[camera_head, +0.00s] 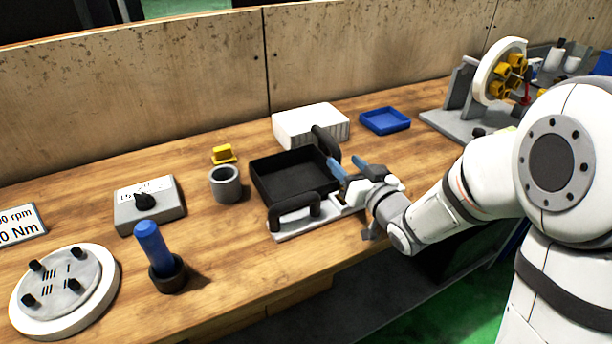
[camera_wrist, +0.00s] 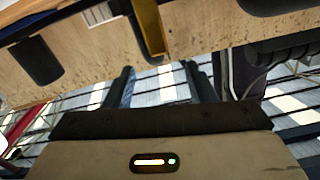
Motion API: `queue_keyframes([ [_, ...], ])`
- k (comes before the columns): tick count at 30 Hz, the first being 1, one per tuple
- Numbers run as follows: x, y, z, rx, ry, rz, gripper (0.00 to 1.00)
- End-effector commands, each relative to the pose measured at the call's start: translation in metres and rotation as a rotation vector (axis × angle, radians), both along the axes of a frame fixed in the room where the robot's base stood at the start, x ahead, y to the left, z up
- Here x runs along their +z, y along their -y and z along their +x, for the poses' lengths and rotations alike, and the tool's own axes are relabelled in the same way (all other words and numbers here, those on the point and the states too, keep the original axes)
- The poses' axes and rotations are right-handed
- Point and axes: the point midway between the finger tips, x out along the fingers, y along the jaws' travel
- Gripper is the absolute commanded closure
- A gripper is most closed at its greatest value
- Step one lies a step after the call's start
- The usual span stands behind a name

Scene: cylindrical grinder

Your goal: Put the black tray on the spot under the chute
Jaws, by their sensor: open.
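The black tray (camera_head: 283,192) is a square open box in the middle of the bench, and it looks empty. A black handle (camera_head: 296,205) is at its front and another (camera_head: 326,143) at its back right. A light grey plate (camera_head: 290,232) shows along its front edge. My gripper (camera_head: 347,166) is open at the tray's right side, its blue fingers close to the right wall. I cannot tell whether they touch it. The fingers also show apart in the wrist view (camera_wrist: 159,84), with nothing seen held between them. I cannot make out a chute or a spot under it.
A white ribbed box (camera_head: 311,126) and a blue tray (camera_head: 385,121) are behind. A grey cup (camera_head: 226,184) and yellow piece (camera_head: 223,154) are left. A blue-handled tool (camera_head: 152,245) stands front left. A grey fixture (camera_head: 475,105) with a wheel is at the back right.

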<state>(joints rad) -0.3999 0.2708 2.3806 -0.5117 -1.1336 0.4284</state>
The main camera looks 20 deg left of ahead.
Motion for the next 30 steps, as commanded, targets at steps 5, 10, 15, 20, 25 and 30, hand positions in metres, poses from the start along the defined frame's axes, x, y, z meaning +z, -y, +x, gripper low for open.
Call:
queue_keyframes([
  [5,0.001,-0.016,0.013,0.005,0.001,0.003,0.5],
  [10,0.003,-0.029,0.032,0.003,0.001,0.003,0.5],
  [15,0.003,-0.046,0.049,0.005,0.002,0.002,0.5],
  [20,0.002,-0.051,0.054,0.002,0.0,0.002,0.5],
  [25,0.002,-0.051,0.054,0.002,0.0,0.002,0.5],
  [30,0.002,-0.051,0.053,0.003,0.001,0.001,0.64],
])
